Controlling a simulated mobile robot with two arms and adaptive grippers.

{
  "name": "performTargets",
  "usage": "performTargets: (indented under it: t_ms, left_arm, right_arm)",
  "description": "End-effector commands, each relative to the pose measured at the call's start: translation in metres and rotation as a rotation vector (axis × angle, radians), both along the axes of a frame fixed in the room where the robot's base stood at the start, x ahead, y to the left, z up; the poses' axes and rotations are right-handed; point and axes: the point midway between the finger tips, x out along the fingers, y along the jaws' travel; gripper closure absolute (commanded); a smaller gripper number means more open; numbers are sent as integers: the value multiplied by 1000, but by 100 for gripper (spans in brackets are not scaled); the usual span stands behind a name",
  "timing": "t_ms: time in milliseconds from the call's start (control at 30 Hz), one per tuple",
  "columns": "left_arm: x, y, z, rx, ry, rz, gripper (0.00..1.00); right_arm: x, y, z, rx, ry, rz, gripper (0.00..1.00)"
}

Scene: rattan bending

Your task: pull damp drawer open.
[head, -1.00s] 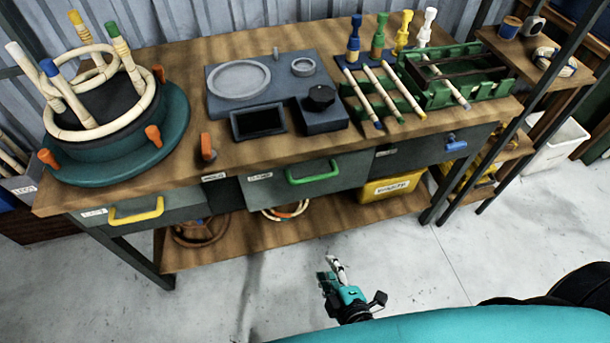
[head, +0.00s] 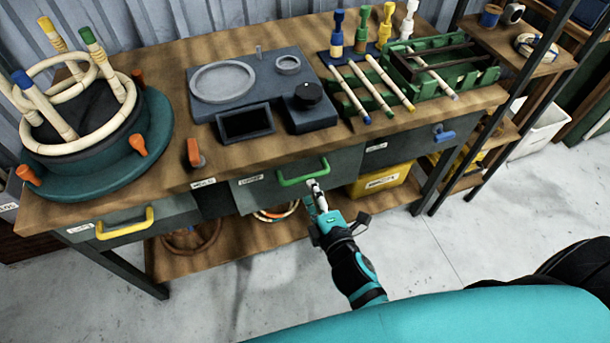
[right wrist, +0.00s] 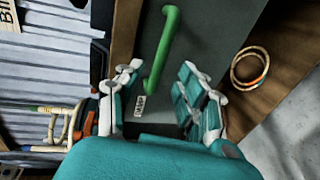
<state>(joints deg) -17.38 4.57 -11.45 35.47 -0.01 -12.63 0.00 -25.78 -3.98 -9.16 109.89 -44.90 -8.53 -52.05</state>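The middle drawer (head: 262,193), with a green handle (head: 302,174), sits under the workbench top and looks closed. Its small label (right wrist: 139,105) appears to read "damp". My right gripper (head: 318,197) is just below and in front of the handle's right part. In the right wrist view the gripper (right wrist: 160,98) is open, its two fingers spread apart. The green handle (right wrist: 165,50) shows ahead, its near end between the finger lines; I cannot tell whether they touch. Nothing is held. My left gripper is not in view.
A yellow-handled drawer (head: 120,228) is at the left, and a blue-handled one (head: 402,148) at the right. The lower shelf (head: 230,238) holds rings and a yellow bin (head: 381,181). Rattan rings on a teal round stand (head: 150,157) occupy the bench's left. The floor in front is clear.

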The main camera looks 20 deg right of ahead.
Motion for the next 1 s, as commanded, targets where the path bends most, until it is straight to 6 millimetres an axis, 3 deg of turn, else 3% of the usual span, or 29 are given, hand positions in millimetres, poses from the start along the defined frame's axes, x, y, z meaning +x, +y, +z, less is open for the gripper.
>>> performTargets:
  t_ms: [100, 300, 733, 1000]
  left_arm:
    - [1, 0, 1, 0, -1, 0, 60]
    - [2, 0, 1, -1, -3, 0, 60]
    - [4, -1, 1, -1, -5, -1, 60]
    - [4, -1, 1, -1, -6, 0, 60]
  right_arm:
    - [25, 1, -5, 0, -1, 0, 62]
    - [53, 2, -11, 0, 0, 0, 62]
    - [63, 2, -14, 1, 1, 0, 62]
    - [63, 2, -13, 1, 1, 0, 94]
